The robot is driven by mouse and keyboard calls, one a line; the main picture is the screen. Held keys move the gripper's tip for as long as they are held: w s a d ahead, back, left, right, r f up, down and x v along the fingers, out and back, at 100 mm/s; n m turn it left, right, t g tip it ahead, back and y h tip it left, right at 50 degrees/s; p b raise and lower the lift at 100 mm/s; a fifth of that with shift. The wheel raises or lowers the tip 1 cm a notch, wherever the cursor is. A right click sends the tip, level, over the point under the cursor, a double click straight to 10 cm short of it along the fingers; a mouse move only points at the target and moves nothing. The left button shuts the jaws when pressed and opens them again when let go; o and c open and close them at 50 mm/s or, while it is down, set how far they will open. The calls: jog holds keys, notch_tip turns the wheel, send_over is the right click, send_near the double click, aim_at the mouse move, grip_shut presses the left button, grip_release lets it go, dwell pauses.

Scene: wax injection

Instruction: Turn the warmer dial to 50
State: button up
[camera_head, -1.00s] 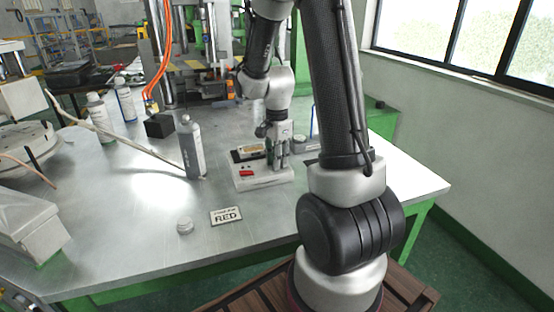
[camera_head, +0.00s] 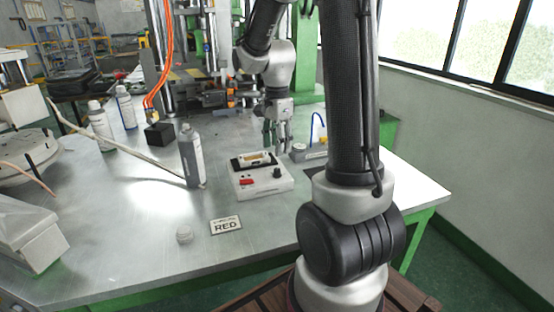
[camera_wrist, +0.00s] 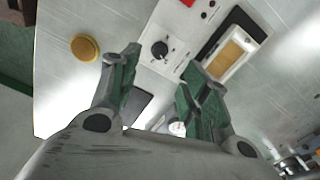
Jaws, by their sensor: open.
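The warmer (camera_head: 262,184) is a white box on the metal table, with a red switch (camera_head: 246,182) and a black dial (camera_head: 277,172) on its front panel. In the wrist view the dial (camera_wrist: 160,49) is a black knob with small marks around it; I cannot read its setting. My gripper (camera_head: 278,148) is behind the warmer in the head view, apart from the dial. In the wrist view my gripper (camera_wrist: 165,75) is open and empty, with the dial seen between and beyond its green-padded fingers.
A grey bottle (camera_head: 191,155) stands left of the warmer. A device with a blue cable (camera_head: 316,148) stands right of my gripper. The front table area is mostly clear.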

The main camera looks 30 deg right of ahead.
jog(key=shift+r, duration=1.7)
jog(key=s+a+r+n+t, duration=0.2)
jog(key=s+a+r+n, duration=0.1)
jog(key=s+n, duration=0.6)
jog(key=s+a+r+n+t, duration=0.2)
jog(key=s+r+n, duration=0.3)
jog(key=s+n, duration=0.4)
jog(key=shift+s+a, duration=0.3)
jog(key=shift+a, duration=0.45)
